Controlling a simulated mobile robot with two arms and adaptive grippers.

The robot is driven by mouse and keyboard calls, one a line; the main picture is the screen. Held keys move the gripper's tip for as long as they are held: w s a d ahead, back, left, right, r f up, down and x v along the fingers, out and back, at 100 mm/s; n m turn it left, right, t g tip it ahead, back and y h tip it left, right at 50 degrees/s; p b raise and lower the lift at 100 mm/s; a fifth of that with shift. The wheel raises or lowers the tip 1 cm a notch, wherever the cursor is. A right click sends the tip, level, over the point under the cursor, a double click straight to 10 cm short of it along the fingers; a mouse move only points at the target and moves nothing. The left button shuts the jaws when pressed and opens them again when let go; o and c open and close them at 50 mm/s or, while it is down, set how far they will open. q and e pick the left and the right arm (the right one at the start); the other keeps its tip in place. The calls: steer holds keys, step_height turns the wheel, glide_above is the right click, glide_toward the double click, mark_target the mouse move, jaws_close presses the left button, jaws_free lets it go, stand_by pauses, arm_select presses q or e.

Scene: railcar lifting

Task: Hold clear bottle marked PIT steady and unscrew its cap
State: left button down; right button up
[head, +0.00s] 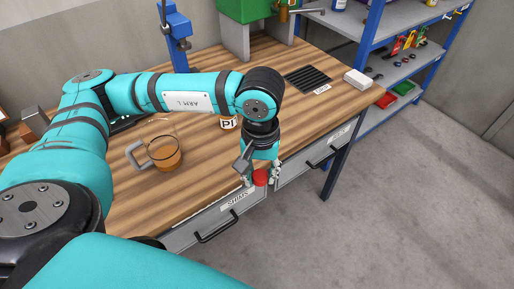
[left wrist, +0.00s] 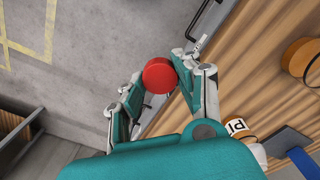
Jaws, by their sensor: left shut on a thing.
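My left gripper (head: 261,178) points down just past the front edge of the workbench. It is shut on a round red cap (head: 260,177). The cap also shows between the fingertips in the left wrist view (left wrist: 159,75). The bottle with the PI lettering (head: 229,123) stands on the bench behind my left arm, which hides its upper part. Its label also shows in the left wrist view (left wrist: 237,127), beside the gripper and apart from it; the rest of the label's word is out of sight. My right gripper is not in view.
A glass jug (head: 163,156) with amber liquid stands left on the wooden bench (head: 205,190). Drawers with handles (head: 217,228) front the bench. A black grille (head: 308,78) and a white box (head: 357,79) lie at right. Open floor (head: 390,200) lies in front.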

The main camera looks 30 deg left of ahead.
arm_select(q)
steer(key=n, duration=0.3)
steer(key=f+n+b, duration=0.1)
steer(key=n, duration=0.1)
steer(key=shift+w+a, duration=0.1)
steer(key=shift+a, duration=0.15)
steer(key=n, duration=0.3)
steer(key=n+b, duration=0.1)
steer(key=shift+a+f+n, duration=0.25)
steer(key=shift+f+n, duration=0.05)
steer(key=shift+f, duration=0.1)
steer(key=a+f+n+b, duration=0.2)
steer(key=a+n+b, duration=0.1)
steer(key=n, duration=1.3)
steer(key=a+f+n+b, duration=0.3)
steer(key=n, duration=1.2)
steer(key=w+a+p, duration=0.1)
steer(key=w+a, duration=0.1)
steer(key=w, duration=0.2)
steer(key=w+a+p, duration=0.1)
steer(key=w+a, duration=0.1)
steer(key=w, duration=0.3)
steer(key=w+a+f+p, duration=0.1)
steer(key=w+a+p, duration=0.1)
steer(key=w, duration=0.3)
steer(key=shift+w, duration=0.25)
steer(key=shift+f+p, duration=0.7)
steer(key=shift+f, duration=1.15)
